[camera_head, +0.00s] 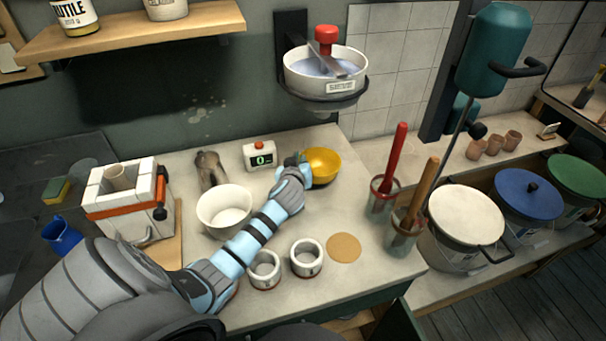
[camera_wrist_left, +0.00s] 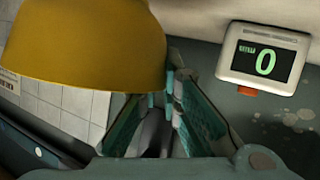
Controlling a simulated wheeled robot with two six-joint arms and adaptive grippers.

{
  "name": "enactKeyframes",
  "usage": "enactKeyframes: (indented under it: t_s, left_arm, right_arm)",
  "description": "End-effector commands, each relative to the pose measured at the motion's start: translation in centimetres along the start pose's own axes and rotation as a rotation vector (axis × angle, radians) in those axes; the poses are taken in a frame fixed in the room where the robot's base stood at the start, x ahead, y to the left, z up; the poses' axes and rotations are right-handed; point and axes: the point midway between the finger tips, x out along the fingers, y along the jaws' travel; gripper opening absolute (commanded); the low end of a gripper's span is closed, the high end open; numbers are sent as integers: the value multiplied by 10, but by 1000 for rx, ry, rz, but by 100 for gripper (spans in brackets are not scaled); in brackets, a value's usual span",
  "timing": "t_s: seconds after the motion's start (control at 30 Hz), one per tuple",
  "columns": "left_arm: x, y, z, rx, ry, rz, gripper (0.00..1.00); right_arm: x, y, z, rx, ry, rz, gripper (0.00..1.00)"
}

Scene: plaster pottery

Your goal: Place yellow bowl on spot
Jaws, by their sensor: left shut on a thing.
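The yellow bowl (camera_head: 322,165) is at the far right part of the worktop in the head view, beside the small digital scale display. My left gripper (camera_head: 300,163) is shut on the bowl's left rim; its fingers are mostly hidden behind my wrist there. In the left wrist view the yellow bowl (camera_wrist_left: 90,45) fills the upper left, and the gripper's green fingers (camera_wrist_left: 168,85) meet at its edge. Whether the bowl touches the worktop is unclear. A round tan spot (camera_head: 344,247) lies bare on the worktop, nearer the front edge. My right gripper is not in view.
A white bowl (camera_head: 225,209) and two white cups (camera_head: 307,258) (camera_head: 264,269) stand near my left forearm. The display reading 0 (camera_head: 260,156) is left of the yellow bowl. Pots with red and wooden handles (camera_head: 382,190) (camera_head: 405,230) stand right of the spot.

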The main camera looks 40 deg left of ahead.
Motion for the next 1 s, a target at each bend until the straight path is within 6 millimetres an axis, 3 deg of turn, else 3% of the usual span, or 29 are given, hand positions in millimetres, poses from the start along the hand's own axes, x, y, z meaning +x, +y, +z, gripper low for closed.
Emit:
enactKeyframes:
  t_s: [0.13,0.53,0.67,1.0]
  left_arm:
    - [11,-6,26,3,-2,0,0]
    - [13,-8,31,2,0,2,0]
    - [12,-8,30,3,0,2,25]
    - [11,-7,28,3,0,2,26]
  right_arm:
    - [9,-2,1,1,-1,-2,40]
    - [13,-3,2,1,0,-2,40]
    - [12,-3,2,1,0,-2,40]
    - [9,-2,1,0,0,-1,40]
